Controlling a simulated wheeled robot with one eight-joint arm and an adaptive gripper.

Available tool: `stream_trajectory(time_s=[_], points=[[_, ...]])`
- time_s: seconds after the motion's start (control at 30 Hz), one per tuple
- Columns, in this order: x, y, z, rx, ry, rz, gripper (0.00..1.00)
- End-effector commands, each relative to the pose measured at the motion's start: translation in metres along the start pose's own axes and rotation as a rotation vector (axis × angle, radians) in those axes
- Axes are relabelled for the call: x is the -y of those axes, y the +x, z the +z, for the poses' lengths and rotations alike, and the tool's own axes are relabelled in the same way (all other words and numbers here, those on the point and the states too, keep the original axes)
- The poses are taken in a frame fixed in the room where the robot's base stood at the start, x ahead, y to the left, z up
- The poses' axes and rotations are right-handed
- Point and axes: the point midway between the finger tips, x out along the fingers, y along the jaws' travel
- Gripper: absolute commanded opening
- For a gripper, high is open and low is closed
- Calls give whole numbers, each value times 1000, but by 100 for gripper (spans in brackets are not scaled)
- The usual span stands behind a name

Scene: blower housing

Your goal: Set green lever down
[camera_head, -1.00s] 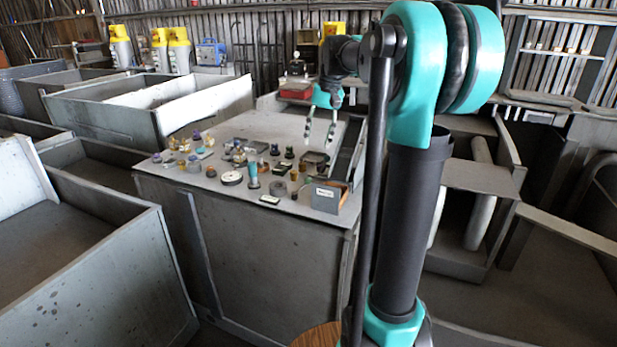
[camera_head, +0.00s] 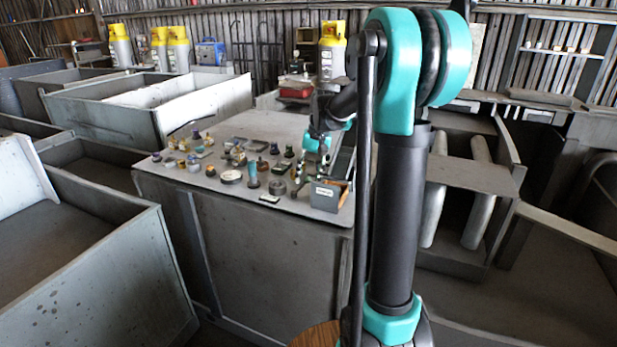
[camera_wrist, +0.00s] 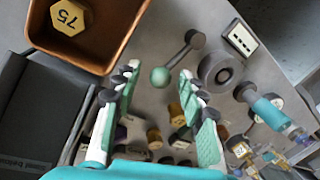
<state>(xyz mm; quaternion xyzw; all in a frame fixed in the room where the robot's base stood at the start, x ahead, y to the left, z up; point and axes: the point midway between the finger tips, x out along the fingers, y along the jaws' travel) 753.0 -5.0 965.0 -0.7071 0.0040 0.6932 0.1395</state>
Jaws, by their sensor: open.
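The green lever shows in the wrist view as a pale green ball knob (camera_wrist: 160,77) on a thin rod with a dark round end. The knob appears between or just beyond my fingertips, with space on both sides. My gripper (camera_wrist: 158,72) is open, and nothing is pinched in it. In the head view my gripper (camera_head: 309,183) is low over the front right part of the table (camera_head: 270,125), beside the labelled box. The lever cannot be picked out clearly there. I cannot tell whether its knob touches a finger.
A brown-walled box (camera_wrist: 124,45) holds a yellow hexagonal piece marked 75 (camera_wrist: 70,16).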

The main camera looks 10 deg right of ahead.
Motion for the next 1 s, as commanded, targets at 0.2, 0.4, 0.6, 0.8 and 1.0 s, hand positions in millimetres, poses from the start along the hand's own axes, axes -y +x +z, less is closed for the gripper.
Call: stream_trajectory(time_s=[0.2, 0.4, 0.6, 0.8, 1.0], points=[[0, 0, 0, 0, 0, 0, 38], [0, 0, 0, 0, 0, 0, 13], [0, 0, 0, 0, 0, 0, 0], [0, 0, 0, 1, 0, 0, 0], [1, 0, -1, 6, -22, 1, 0]])
